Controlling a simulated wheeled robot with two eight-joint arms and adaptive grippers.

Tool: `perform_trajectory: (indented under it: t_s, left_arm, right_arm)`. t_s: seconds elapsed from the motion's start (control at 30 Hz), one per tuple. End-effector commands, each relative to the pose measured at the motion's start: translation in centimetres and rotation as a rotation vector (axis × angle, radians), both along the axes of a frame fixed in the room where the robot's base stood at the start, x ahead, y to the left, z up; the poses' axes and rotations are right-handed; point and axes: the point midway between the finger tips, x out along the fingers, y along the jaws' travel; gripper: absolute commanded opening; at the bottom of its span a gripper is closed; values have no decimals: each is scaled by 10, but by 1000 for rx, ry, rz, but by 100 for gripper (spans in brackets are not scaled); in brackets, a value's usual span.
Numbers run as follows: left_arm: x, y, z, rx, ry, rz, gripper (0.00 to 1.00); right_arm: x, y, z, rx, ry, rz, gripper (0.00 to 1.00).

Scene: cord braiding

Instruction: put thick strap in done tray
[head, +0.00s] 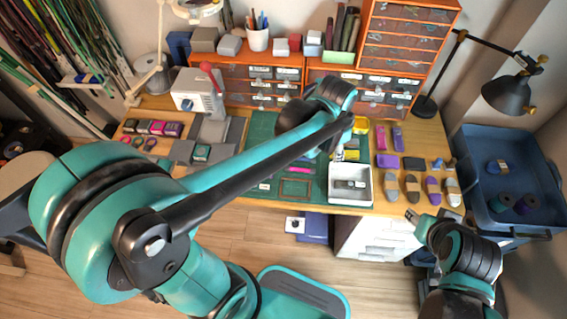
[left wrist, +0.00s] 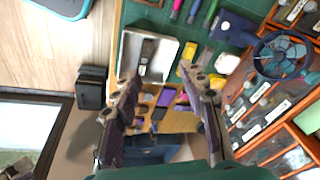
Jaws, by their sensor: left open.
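A white tray (head: 350,202) stands at the front edge of the table's green mat; it also shows in the left wrist view (left wrist: 167,60). A dark strap with a grey part (head: 350,184) lies inside it, also seen in the left wrist view (left wrist: 148,52). I cannot tell for sure that this is the thick strap. My left gripper (head: 338,154) is just behind the tray, above the mat. In the left wrist view its fingers (left wrist: 165,92) are spread with nothing between them. My right gripper (head: 415,218) hangs in front of the table, away from the tray; its opening is unclear.
Purple and pink pieces (head: 387,160) and several rolled straps (head: 433,190) lie right of the tray. A blue bin (head: 510,222) with spools stands at the far right. Orange drawer units (head: 260,90) line the back. My left arm hides part of the mat.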

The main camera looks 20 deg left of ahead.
Motion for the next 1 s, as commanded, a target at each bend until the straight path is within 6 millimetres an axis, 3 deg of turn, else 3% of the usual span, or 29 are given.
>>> perform_trajectory:
  t_s: [0.2,0.43,0.6,1.0]
  left_arm:
    - [-61,54,31,-109,-158,341,42]
    - [-109,87,32,-226,-294,617,42]
    - [-122,96,28,-269,-339,706,42]
    - [-123,97,27,-276,-345,717,42]
  right_arm:
    - [0,0,0,0,0,0,40]
    - [0,0,0,0,0,0,40]
    - [0,0,0,0,0,0,40]
    - [0,0,0,0,0,0,40]
